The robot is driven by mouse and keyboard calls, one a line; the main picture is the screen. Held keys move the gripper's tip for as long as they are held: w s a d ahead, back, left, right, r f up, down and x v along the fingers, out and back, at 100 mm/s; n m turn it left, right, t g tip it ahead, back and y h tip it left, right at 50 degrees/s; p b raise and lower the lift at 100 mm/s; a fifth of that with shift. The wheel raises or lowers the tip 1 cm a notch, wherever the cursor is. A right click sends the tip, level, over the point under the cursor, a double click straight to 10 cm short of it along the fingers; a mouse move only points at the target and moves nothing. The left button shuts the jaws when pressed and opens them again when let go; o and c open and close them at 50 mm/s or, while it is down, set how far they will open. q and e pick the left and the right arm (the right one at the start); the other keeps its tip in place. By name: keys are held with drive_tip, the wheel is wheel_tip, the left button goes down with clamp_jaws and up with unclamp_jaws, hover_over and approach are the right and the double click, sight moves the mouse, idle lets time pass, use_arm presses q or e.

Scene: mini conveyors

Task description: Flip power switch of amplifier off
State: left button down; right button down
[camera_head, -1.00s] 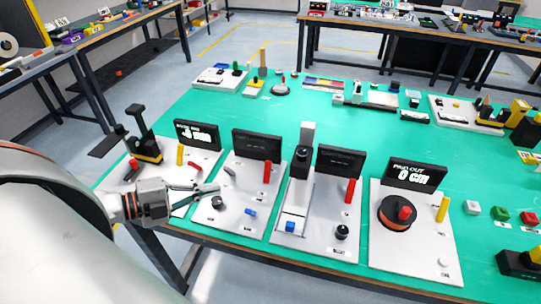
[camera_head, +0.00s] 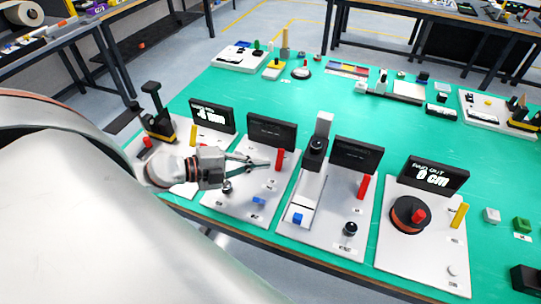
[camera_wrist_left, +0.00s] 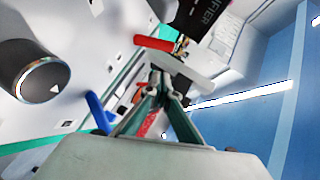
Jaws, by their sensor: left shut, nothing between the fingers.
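The amplifier is the second panel from the left in the head view, a pale plate with a dark screen (camera_head: 271,132) that shows no readout. It carries an upright red lever (camera_head: 279,160), a small blue lever (camera_head: 258,201) and a dark knob (camera_head: 226,187). My left gripper (camera_head: 267,164) is shut and empty, its tips just left of the red lever; contact cannot be told. In the left wrist view, the gripper (camera_wrist_left: 160,72) points toward a red bar (camera_wrist_left: 154,43) below the dark screen (camera_wrist_left: 205,20). The blue lever (camera_wrist_left: 98,113) and large knob (camera_wrist_left: 33,70) lie left. My right gripper is out of view.
Another panel with a lit screen (camera_head: 211,116) stands left, partly behind my arm. To the right are a panel with a blue button (camera_head: 298,219) and one with a dark reel (camera_head: 408,214).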

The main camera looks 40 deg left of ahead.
sight(283, 156)
use_arm(q)
drive_tip(key=w, duration=0.1)
drive_tip(key=w+f, duration=0.1)
drive_tip(key=w, duration=0.1)
drive_tip(key=shift+w+d+f, duration=0.15)
drive_tip(key=shift+w+f, duration=0.1)
drive_tip(key=shift+w, duration=0.1)
drive_tip(key=shift+w+f+b, duration=0.25)
drive_tip(key=shift+w+b, duration=0.1)
drive_tip(key=shift+w, duration=0.25)
drive_tip(key=shift+a, duration=0.2)
